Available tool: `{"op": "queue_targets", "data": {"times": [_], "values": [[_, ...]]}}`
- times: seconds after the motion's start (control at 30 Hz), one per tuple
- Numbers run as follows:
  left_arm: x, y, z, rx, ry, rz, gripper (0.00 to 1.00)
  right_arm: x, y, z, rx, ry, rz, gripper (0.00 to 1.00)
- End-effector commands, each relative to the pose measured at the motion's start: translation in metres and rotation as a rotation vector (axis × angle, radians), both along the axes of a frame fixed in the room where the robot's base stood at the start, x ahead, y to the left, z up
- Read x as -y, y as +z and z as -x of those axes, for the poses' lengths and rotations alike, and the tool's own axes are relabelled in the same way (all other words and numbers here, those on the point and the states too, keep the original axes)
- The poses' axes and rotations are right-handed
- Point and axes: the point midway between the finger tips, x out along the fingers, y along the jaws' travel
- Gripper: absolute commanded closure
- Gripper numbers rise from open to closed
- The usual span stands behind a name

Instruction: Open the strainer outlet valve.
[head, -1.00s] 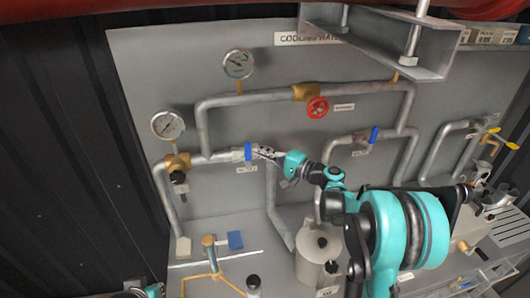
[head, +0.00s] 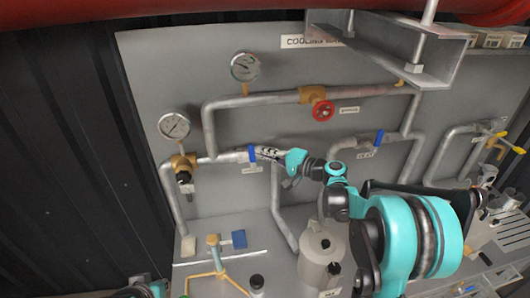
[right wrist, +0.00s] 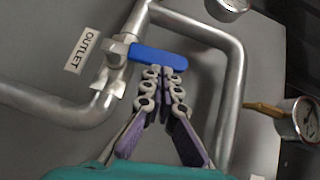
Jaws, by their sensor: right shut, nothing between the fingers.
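The outlet valve has a blue lever handle (head: 251,153) on the upper-left pipe run. In the right wrist view the blue handle (right wrist: 160,59) lies crosswise to its pipe, beside a label reading OUTLET (right wrist: 83,50). My right gripper (head: 266,153) is shut and empty, just right of the handle. In the right wrist view its closed fingertips (right wrist: 163,74) are right at the handle's lower edge; I cannot tell whether they touch. A cyan and dark part of my left gripper (head: 152,290) shows at the bottom edge, its fingers not made out.
Another blue-handled valve (head: 378,138) is to the right. A red handwheel (head: 323,110) sits on the upper pipe. Two gauges (head: 174,126) are at the left. A grey steel beam (head: 390,47) hangs at the top.

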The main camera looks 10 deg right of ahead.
Motion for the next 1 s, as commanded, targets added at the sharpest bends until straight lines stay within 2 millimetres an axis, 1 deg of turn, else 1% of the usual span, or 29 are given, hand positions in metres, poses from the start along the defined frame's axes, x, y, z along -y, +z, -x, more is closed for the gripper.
{"op": "queue_targets", "data": {"times": [0.03, 0.17, 0.43, 0.7, 1.0], "values": [[0.000, 0.004, 0.000, 0.000, 0.000, 0.000, 1.00, -0.003, 0.003, 0.000, 0.000, 0.001, 0.023, 1.00], [0.000, 0.012, 0.000, 0.000, 0.000, 0.000, 1.00, -0.010, 0.007, 0.001, 0.000, 0.003, 0.107, 1.00], [0.000, 0.030, 0.000, 0.000, 0.000, 0.000, 1.00, -0.030, 0.010, 0.001, 0.000, 0.004, 0.359, 1.00], [0.000, 0.041, 0.000, 0.000, 0.000, 0.000, 1.00, -0.051, 0.007, 0.000, 0.001, 0.004, 0.615, 1.00], [0.000, 0.045, 0.000, 0.000, 0.000, 0.000, 1.00, -0.073, -0.003, 0.000, 0.001, 0.005, 0.899, 1.00]]}}
